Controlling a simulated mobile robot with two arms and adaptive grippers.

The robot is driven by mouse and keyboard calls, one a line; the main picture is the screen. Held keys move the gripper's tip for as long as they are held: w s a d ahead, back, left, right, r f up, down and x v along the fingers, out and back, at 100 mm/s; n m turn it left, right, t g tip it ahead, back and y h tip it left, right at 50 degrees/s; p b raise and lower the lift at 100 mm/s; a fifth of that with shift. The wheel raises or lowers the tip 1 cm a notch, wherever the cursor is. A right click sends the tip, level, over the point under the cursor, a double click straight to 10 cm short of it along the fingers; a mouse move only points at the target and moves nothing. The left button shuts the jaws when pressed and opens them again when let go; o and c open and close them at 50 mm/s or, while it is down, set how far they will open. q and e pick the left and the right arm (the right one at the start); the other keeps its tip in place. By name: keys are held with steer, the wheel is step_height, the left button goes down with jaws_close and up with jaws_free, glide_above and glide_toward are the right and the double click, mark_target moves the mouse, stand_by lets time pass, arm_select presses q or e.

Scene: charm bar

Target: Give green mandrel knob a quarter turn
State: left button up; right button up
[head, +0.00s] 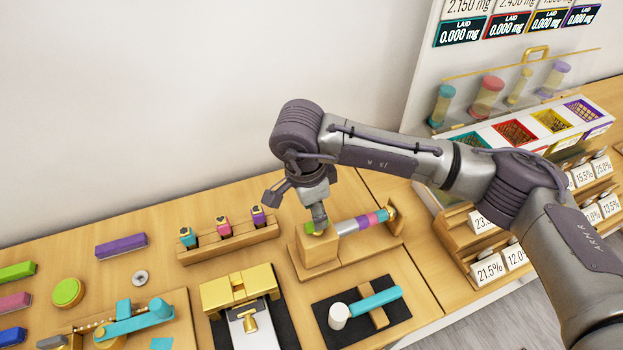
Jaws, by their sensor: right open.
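The green mandrel knob (309,228) is at the left end of the mandrel (361,222), a rod with white, purple, pink and teal bands. The rod lies across a wooden stand (316,252), with a brass piece (391,210) at its right end. My right gripper (317,216) is open and points down right at the knob, partly hiding it. I cannot tell whether its fingers touch the knob. My left gripper is out of view.
A wooden rack (228,243) with small coloured pieces stands left of the stand. A brass and steel device (243,295) and a teal lever on a black mat (362,305) lie in front. Card racks (475,240) stand to the right.

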mark_target(309, 228)
steer(key=shift+w+d+f+p, duration=0.15)
steer(key=shift+f+p, duration=0.1)
steer(key=shift+f, duration=0.85)
steer(key=shift+s+d+f+p, duration=0.1)
steer(key=shift+f+p, duration=0.15)
steer(key=shift+f, duration=0.8)
